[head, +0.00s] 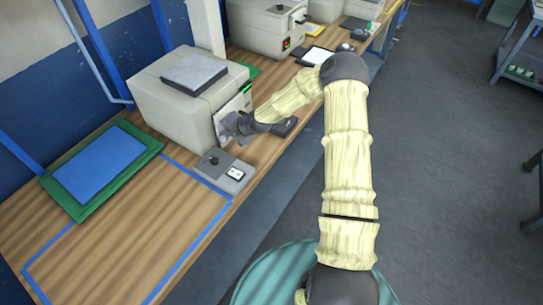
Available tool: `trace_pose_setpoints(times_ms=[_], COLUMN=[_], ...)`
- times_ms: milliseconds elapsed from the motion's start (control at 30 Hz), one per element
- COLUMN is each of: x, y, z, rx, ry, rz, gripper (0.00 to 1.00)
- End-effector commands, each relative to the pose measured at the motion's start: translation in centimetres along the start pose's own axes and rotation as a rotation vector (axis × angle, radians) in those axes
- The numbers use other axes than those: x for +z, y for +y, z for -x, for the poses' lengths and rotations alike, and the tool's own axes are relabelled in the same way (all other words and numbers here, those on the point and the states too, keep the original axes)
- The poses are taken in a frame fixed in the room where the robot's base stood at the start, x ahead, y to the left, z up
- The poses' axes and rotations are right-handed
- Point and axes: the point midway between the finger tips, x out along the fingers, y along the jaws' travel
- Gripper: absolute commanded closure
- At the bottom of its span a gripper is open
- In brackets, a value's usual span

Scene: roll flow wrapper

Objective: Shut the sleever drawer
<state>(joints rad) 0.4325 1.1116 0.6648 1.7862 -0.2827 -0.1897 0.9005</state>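A boxy beige machine (172,98) with a grey pad on its top stands on the wooden bench in the head view; I take it to be the sleever. Its front faces right, with a small green light near the upper corner. A pale panel (221,113), perhaps the drawer front, shows low on that face. My gripper (230,127) is right at this panel, at the end of my pale arm. It hides part of the panel, so I cannot tell how far the drawer stands out, whether I touch it, or whether the fingers are open.
A small grey control box (225,171) sits on the bench just in front of the machine. A green-framed blue mat (102,163) lies at left. More beige machines (265,28) stand farther back. Blue tape marks a bare bench area (130,235).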

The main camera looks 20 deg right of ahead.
Motion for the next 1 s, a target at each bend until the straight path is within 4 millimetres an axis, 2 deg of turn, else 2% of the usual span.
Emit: trace_pose_setpoints(times_ms=[33, 267, 467, 667, 1000], x=[0.5, 0.4, 0.3, 0.0, -0.1], y=[-1.3, -1.3, -0.5, 1.7, 2.1], z=[-0.2, -0.2, 0.7, 2.7, 9.2], rx=[-0.025, -0.027, -0.023, -0.013, -0.009], ry=[-0.001, 0.0, -0.002, -0.009, -0.008], rz=[0.01, 0.011, 0.011, 0.01, 0.011], gripper=[1.0, 1.0, 1.0, 1.0, 1.0])
